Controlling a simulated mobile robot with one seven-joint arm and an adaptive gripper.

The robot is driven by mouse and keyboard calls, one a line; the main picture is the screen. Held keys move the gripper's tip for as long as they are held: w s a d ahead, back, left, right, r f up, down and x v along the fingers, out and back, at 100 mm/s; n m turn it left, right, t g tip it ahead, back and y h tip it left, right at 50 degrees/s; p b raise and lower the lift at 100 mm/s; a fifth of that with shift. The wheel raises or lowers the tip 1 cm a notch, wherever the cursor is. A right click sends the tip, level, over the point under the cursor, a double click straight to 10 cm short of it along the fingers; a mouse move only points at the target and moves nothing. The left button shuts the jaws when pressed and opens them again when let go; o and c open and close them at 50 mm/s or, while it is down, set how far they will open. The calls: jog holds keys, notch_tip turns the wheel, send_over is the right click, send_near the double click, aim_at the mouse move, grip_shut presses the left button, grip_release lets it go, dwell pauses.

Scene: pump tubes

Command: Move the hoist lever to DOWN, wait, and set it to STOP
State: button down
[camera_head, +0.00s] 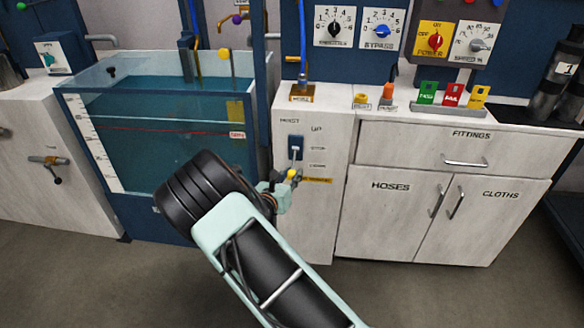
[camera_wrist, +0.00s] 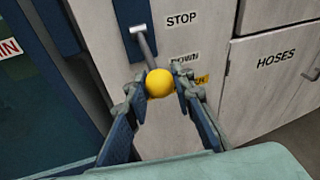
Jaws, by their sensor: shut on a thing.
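The hoist lever has a yellow ball knob (camera_head: 292,174) on a grey shaft, which comes out of a dark blue plate (camera_head: 296,141) on the white cabinet front. The UP, STOP and DOWN labels run down beside the plate. The knob shows a little below the DOWN label (camera_head: 318,165) in the head view. In the wrist view the knob (camera_wrist: 159,83) is between the two fingertips, and the shaft slants down to it from near STOP. My gripper (camera_wrist: 159,77) is shut on the knob. The DOWN label is partly hidden by a finger in the wrist view.
A water tank (camera_head: 160,120) with a red line stands left of the lever. My arm crosses in front of the tank's lower right. Cabinet doors marked HOSES (camera_head: 388,205) and CLOTHS are to the right. Coloured tags (camera_head: 452,95) stand on the counter.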

aim_at(292, 172)
jog(key=shift+s+r+g+p, duration=0.2)
jog(key=shift+r+g+p, duration=0.85)
jog(key=shift+p, duration=0.7)
jog(key=shift+r, duration=0.55)
jog(key=c, duration=1.7)
grip_release()
jog(key=shift+s, duration=0.15)
jog(key=v, duration=1.1)
jog(key=shift+s+r, duration=0.2)
jog(key=shift+s, duration=0.2)
